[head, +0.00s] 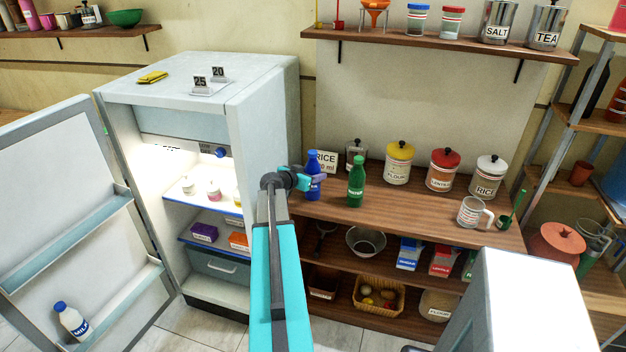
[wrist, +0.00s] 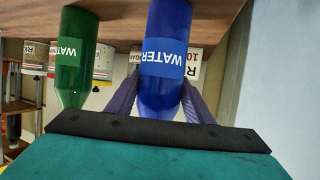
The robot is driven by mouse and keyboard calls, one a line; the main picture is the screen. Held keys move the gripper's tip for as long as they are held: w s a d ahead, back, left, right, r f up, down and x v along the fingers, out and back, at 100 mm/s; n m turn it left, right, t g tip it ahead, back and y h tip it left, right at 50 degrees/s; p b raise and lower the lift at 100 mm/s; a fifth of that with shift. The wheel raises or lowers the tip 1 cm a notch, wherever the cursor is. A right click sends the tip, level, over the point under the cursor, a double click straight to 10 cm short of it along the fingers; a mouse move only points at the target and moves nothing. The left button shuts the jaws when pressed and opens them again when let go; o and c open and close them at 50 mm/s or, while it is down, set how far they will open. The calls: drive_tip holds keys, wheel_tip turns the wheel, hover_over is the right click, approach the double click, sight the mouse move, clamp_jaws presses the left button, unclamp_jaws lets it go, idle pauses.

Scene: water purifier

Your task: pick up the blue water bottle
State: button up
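The blue water bottle (head: 313,187) stands upright on the wooden counter, left of a green water bottle (head: 356,182). My gripper (head: 310,175) reaches in from the left at the height of the bottle's upper body. In the wrist view, which is upside down, my gripper's two purple fingers (wrist: 161,88) lie on either side of the blue bottle (wrist: 165,60). The green bottle (wrist: 75,60) is apart from the fingers.
An open fridge (head: 262,120) stands left of the counter. A RICE sign (head: 327,158) and a small jar (head: 354,155) are behind the bottles. A wall shelf (head: 440,40) hangs above.

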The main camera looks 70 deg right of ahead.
drive_tip(key=c, duration=0.6)
drive_tip(key=shift+o, duration=0.2)
drive_tip(key=shift+r, duration=0.2)
drive_tip(key=shift+r+b, duration=0.7)
drive_tip(key=shift+r, duration=0.3)
drive_tip(key=a+f+b+v, duration=0.1)
drive_tip(key=f+b+v, duration=0.2)
drive_tip(key=v, duration=1.2)
drive_tip(key=a+b, duration=0.1)
drive_tip(key=b, duration=0.1)
drive_tip(key=shift+b, duration=0.35)
drive_tip(key=shift+a+f, duration=0.1)
